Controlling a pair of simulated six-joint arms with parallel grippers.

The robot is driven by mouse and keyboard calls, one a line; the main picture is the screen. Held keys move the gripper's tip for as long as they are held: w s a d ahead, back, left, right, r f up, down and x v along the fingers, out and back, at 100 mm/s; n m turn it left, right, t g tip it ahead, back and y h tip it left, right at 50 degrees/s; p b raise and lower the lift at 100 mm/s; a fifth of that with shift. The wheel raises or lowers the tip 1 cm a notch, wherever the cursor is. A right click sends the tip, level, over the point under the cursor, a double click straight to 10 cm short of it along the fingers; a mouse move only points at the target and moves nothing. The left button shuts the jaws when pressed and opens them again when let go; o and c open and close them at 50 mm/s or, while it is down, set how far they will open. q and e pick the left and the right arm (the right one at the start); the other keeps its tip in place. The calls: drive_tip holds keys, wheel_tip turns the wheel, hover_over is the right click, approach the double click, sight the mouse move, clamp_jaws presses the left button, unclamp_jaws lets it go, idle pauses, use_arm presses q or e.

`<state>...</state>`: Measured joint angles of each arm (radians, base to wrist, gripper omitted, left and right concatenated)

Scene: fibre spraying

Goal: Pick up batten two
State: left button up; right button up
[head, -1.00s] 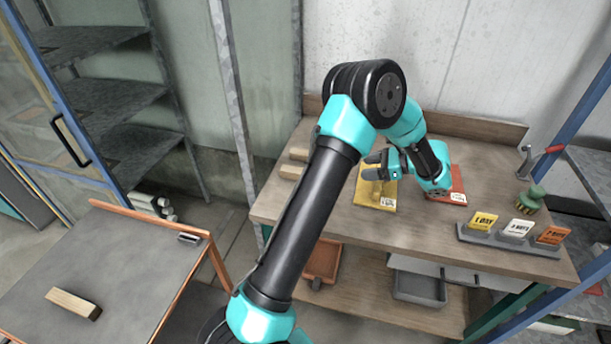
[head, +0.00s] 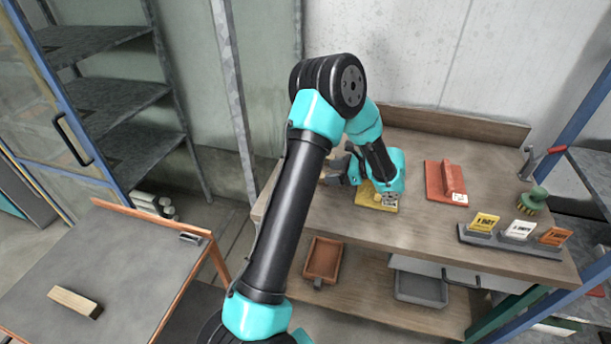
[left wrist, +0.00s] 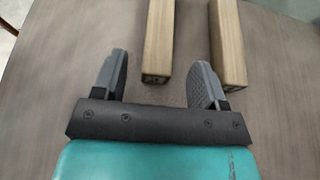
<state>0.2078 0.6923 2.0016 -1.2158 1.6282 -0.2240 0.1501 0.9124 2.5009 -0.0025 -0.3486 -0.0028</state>
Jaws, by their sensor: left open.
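Two wooden battens lie side by side on the workbench in the left wrist view. One batten (left wrist: 158,38) lies ahead, its near end between the fingers. The other batten (left wrist: 228,45) lies to its right, beyond the right finger. I cannot tell which is batten two. A third wooden batten (head: 75,302) lies on the lower left table. My left gripper (left wrist: 162,68) is open and empty, and no contact with a batten shows. In the head view my left gripper (head: 336,170) is at the bench's left part, where my arm hides most of the battens. My right gripper is not in view.
A yellow pad (head: 376,200) lies under my wrist. A red block tool (head: 450,182), a green brush (head: 533,200) and a grey card holder (head: 505,241) stand to the right on the workbench (head: 430,228). An orange tray (head: 323,259) sits on the shelf below.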

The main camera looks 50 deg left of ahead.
use_arm(q)
drive_tip(key=shift+s, duration=0.1)
drive_tip(key=x, duration=0.5)
drive_tip(key=shift+f, duration=0.2)
drive_tip(key=shift+c, duration=0.5)
drive_tip(key=c, duration=0.9)
drive_tip(key=shift+r, duration=0.1)
drive_tip(key=shift+c, duration=0.2)
